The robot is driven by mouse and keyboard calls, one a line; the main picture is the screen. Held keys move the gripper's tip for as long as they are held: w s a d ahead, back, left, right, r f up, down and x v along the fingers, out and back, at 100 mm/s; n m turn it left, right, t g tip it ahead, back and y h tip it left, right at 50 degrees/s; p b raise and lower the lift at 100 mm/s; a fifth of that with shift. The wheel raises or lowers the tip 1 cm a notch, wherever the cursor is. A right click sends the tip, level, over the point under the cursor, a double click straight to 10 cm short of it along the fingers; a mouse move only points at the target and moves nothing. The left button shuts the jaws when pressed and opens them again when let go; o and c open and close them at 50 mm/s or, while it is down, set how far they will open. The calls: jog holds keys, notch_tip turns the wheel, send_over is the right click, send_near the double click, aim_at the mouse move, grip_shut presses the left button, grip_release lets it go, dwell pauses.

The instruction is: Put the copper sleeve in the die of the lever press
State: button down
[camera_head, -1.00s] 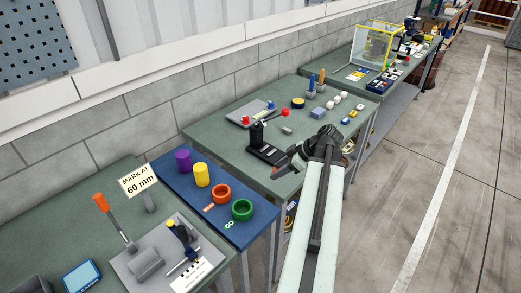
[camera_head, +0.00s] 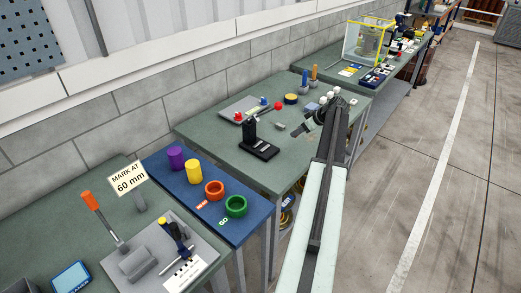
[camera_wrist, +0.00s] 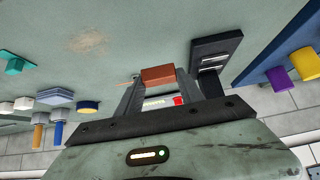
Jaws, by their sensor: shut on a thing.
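The copper sleeve (camera_wrist: 158,75) shows in the wrist view as a brown-orange block between the fingertips. My gripper (camera_wrist: 158,82) is shut on it, above the green bench top. In the head view my gripper (camera_head: 305,128) is over the middle bench, right of the lever press, and the sleeve cannot be made out there. The lever press (camera_head: 260,148) is a black upright on a black base, with a red-knobbed lever (camera_head: 278,106). It also shows in the wrist view (camera_wrist: 213,52), to the right of the sleeve and apart from it. The die's opening cannot be made out.
A grey plate (camera_head: 240,112) with red and blue knobs lies behind the press. A blue board (camera_head: 232,240) with colored cylinders and rings is at left. Several white pieces stand near my wrist.

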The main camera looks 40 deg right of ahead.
jog(key=b, duration=0.1)
send_over(259, 145)
jog(key=s+d, duration=0.1)
jog(key=s, duration=0.2)
jog(key=shift+d+f, duration=0.1)
jog(key=shift+f, duration=0.55)
jog(key=f+b, duration=0.2)
jog(key=a+f+b, duration=0.1)
jog(key=b, duration=0.1)
jog(key=shift+w+f, duration=0.25)
jog(key=shift+f, duration=0.35)
jog(key=shift+r, duration=0.3)
jog(key=shift+f, duration=0.25)
jog(key=c, duration=0.7)
grip_release()
jog(key=shift+r, duration=0.1)
jog(key=shift+c, duration=0.2)
